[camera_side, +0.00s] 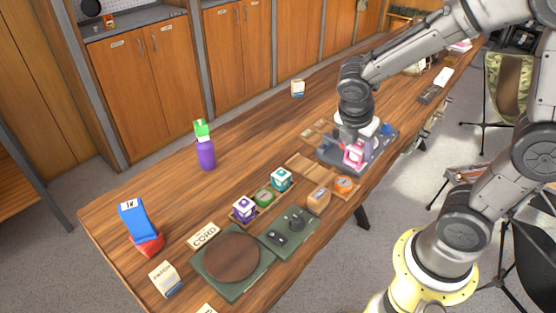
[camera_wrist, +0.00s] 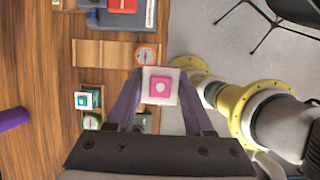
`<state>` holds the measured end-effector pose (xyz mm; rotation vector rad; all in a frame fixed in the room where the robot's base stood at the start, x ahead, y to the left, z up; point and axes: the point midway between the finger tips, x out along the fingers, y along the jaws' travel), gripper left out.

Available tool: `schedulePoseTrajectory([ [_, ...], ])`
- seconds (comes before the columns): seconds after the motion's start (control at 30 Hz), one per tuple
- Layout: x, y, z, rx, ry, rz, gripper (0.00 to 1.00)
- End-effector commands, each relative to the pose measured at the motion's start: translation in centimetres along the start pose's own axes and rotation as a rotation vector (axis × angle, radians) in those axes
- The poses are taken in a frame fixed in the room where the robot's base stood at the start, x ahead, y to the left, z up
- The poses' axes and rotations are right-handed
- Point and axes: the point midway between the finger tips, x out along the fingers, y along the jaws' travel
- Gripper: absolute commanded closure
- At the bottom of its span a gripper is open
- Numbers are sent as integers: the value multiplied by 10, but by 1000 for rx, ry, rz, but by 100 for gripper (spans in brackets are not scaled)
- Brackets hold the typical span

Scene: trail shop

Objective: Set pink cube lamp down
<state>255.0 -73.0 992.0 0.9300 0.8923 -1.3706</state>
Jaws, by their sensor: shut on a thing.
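The pink cube lamp (camera_side: 354,156), pink and white with a round spot on its face, is held in my gripper (camera_side: 356,143). In the wrist view the lamp (camera_wrist: 160,87) sits between the two fingertips of my gripper (camera_wrist: 158,100). My gripper is shut on it. In the side view it appears over the near part of a dark grey mat (camera_side: 336,161). I cannot tell whether its underside touches anything.
A bare wooden board (camera_side: 306,167) lies beside the mat.

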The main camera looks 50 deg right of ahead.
Motion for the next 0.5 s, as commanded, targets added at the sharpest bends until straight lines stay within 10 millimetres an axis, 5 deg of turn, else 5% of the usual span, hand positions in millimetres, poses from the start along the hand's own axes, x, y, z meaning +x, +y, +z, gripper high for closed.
schedulePoseTrajectory([
  [0.3,-13,98,-15,13,4,14,100],
  [0.5,-5,136,-33,0,7,5,100],
])
